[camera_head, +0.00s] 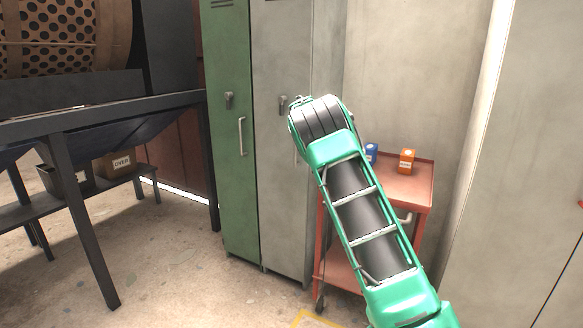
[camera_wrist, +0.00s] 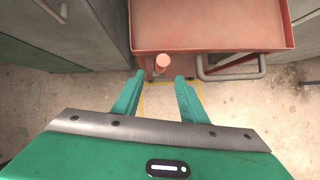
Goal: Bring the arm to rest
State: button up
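My arm (camera_head: 365,215) is green with a dark middle. In the head view it reaches up and forward, in front of a red cart (camera_head: 422,186). My gripper does not show clearly in the head view. In the wrist view my gripper (camera_wrist: 159,78) points its two green fingers forward, spread apart with nothing held between them. Beyond the fingertips are the cart's red tray (camera_wrist: 215,25) and a short reddish post (camera_wrist: 162,64) below its edge. I cannot tell how far the fingertips are from the post.
A green locker (camera_head: 232,130) and a grey locker (camera_head: 275,60) are left of the arm. A dark metal frame (camera_head: 90,230) carries a perforated drum (camera_head: 60,40). Concrete floor (camera_head: 175,270) is open between.

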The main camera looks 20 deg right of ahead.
jog(key=shift+s, duration=0.1)
jog(key=s+r+m+g+y, duration=0.1)
jog(key=s+r+m+y, duration=0.15)
jog(key=s+m, duration=0.8)
jog(key=s+r+m+y, duration=0.1)
jog(key=s+r+m, duration=0.25)
jog(key=s, duration=1.35)
jog(key=s+a+f+m, duration=0.2)
jog(key=s+a+m, duration=0.2)
jog(key=s, duration=0.7)
jog(key=s+a+f+m+g+y, duration=0.1)
jog(key=s+a+f+m, duration=0.2)
jog(key=s, duration=0.8)
jog(key=s+a+f+m+y, duration=0.1)
jog(key=s+a+m, duration=0.5)
jog(key=s, duration=0.6)
jog(key=f+m, duration=0.1)
jog(key=m, duration=0.1)
jog(key=shift+a+f+m+g, duration=0.2)
jog(key=shift+f+m+g, duration=0.1)
jog(key=shift+m, duration=0.1)
jog(key=shift+w+f, duration=0.2)
jog(key=shift+w, duration=0.4)
